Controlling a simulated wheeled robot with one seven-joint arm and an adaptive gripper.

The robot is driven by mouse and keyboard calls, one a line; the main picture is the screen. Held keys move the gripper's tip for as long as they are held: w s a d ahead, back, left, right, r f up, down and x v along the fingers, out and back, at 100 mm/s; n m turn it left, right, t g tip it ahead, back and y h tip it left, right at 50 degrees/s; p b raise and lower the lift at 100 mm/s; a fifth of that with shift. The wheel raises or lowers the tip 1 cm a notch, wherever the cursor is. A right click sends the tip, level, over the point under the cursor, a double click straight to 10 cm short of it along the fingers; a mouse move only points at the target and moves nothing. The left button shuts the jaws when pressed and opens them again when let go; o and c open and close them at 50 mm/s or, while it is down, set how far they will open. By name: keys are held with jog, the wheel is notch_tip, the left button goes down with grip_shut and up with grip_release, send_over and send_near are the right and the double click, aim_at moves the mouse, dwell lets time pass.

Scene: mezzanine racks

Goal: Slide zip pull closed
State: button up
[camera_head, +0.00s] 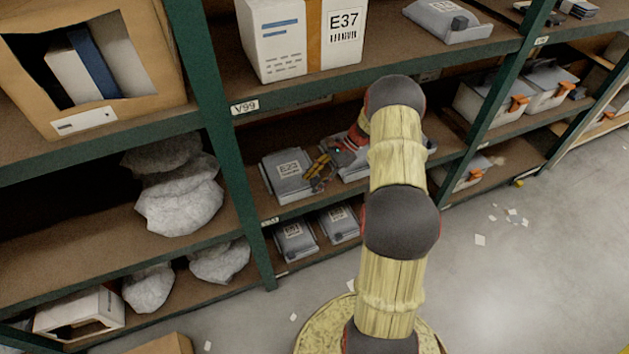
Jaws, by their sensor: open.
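A grey zip pouch (285,183) with a white label, which seems to read E22, lies on the middle shelf. My gripper (317,178), with yellow and dark fingers, is open at the pouch's right edge. I cannot tell whether it touches the pouch. No zip pull can be made out on this pouch; the gripper covers its right side. Another grey pouch (352,172) lies just right of it, partly hidden by my arm. A grey pouch (440,20) on the upper shelf has a small dark block (460,23) on it.
Green rack uprights (218,120) stand left and right of this bay. The upper shelf, with a white E37 box (285,45), overhangs the gripper. Two labelled grey pouches (296,243) lie on the shelf below. Grey bins with orange latches (520,103) are at right. Floor at right is mostly open, with paper scraps.

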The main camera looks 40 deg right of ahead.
jog(key=v, duration=1.2)
jog(key=shift+s, duration=0.15)
dwell(0.3)
